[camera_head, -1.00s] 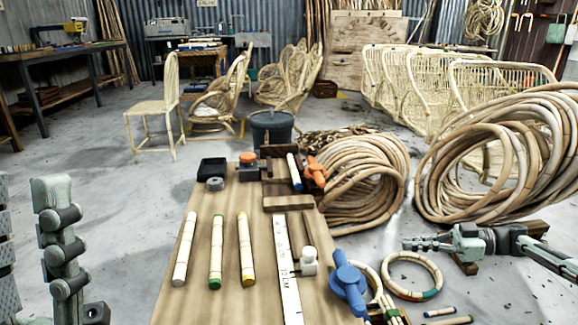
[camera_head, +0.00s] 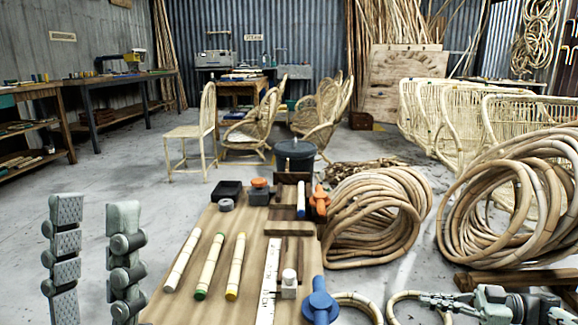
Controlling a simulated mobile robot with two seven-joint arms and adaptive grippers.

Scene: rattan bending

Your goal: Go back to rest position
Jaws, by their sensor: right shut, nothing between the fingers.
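My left gripper (camera_head: 94,258) stands at the lower left with its two grey, ridged fingers upright and apart, with nothing between them. It is left of the workbench (camera_head: 215,270) and over the grey floor. My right gripper (camera_head: 448,301) is at the lower right, pointing left, shut and empty. It is right of the bench, in front of a ring of bent rattan (camera_head: 402,305). Both grippers are clear of the bench top. The lower part of the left arm is outside the picture.
A dark bucket (camera_head: 295,154) stands behind. Floor left of the bench is clear.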

